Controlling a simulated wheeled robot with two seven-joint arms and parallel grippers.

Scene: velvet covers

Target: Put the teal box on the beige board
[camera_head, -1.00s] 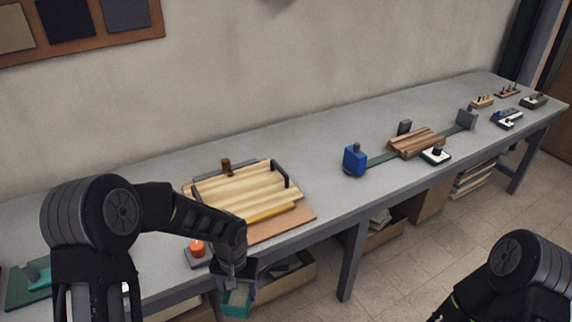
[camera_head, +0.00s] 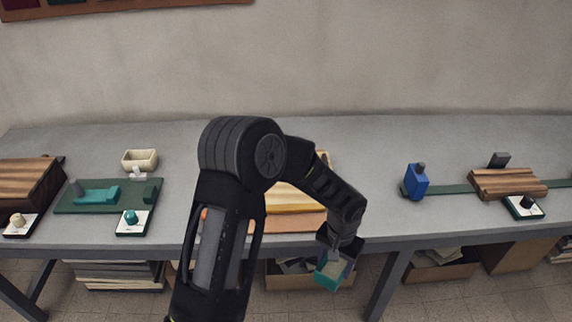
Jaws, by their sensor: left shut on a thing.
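The teal box (camera_head: 328,281) hangs from my left gripper (camera_head: 337,258), which is shut on it in front of the table's front edge, lower than the tabletop. The beige board (camera_head: 292,201) lies on the table behind my left arm, up and left of the gripper. My arm hides most of it, so only its right part shows. My right gripper is out of view.
A green board (camera_head: 67,205) with a teal piece and a cream bowl (camera_head: 140,160) are at left. A blue bottle-like block (camera_head: 415,181) and a striped wooden board (camera_head: 507,184) are at right. The tabletop between the beige board and blue block is clear.

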